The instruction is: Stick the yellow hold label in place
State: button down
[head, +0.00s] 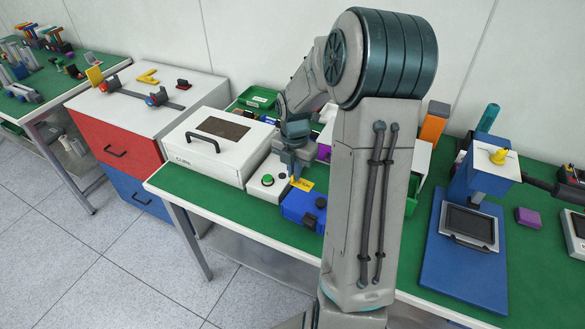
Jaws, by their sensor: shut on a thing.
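The yellow hold label (303,184) is a small flat tag with dark print too small to read. It is at the tips of my gripper (296,179), which points down and is shut on it. The label is over the back part of a blue box (296,208) with black fittings on it. I cannot tell whether the label touches the box. My arm hides the right side of this area.
A white box with a green button (267,180) stands close left of the gripper. A white lidded case (205,160) is further left, with green bins (258,98) behind. A blue press-like stand (465,255) is right of my arm.

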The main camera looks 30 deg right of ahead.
jog(key=shift+d+p, duration=0.15)
jog(key=shift+p, duration=0.2)
jog(key=shift+w+f+b, duration=0.1)
jog(key=shift+f+b, duration=1.4)
jog(key=shift+f, duration=1.3)
jog(key=c, duration=1.5)
grip_release()
notch_tip(320, 180, up, 14)
jog(key=shift+f+p, duration=0.1)
jog(key=shift+p, duration=0.2)
